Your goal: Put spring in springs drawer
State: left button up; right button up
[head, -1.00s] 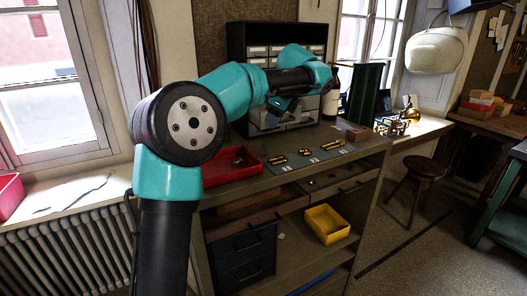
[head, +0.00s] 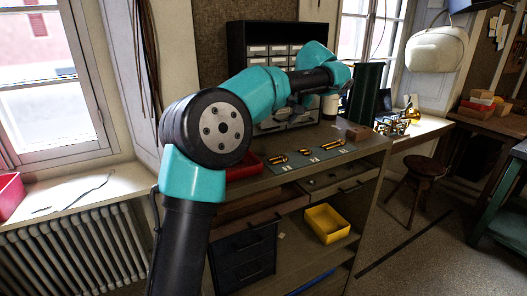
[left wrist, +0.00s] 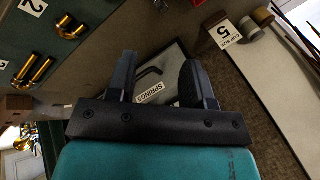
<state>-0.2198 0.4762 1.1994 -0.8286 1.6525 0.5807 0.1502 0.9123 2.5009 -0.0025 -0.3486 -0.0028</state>
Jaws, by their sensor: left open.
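In the left wrist view my left gripper (left wrist: 160,78) is open, with nothing seen between its dark fingers. Past the fingers is a pale drawer front with a SPRINGS label (left wrist: 152,92) and a dark handle (left wrist: 149,72). I cannot tell whether this drawer is open. In the head view the small-parts drawer cabinet (head: 237,45) stands at the back of the bench, partly hidden by my left arm. I cannot make out a spring in either view. My right gripper is not in view.
Brass pieces (head: 278,159) lie by numbered cards on the bench, and a red tray (head: 243,166) is partly behind my arm. A small brown block (head: 358,133) sits at the right. A yellow bin (head: 327,223) is on the shelf below.

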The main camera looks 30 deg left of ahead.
aim_at(264, 145)
pick_arm(q)
jog(key=n, duration=0.5)
jog(key=d+n, duration=0.1)
jog(key=n, duration=0.4)
jog(key=d+r+n+y, duration=0.1)
jog(key=n, duration=0.4)
jog(key=shift+w+g, duration=0.3)
jog(key=shift+w, duration=0.05)
jog(key=x, duration=1.2)
jog(key=shift+f, duration=0.2)
jog(key=shift+x, duration=2.55)
jog(key=shift+s, duration=0.1)
grip_shut()
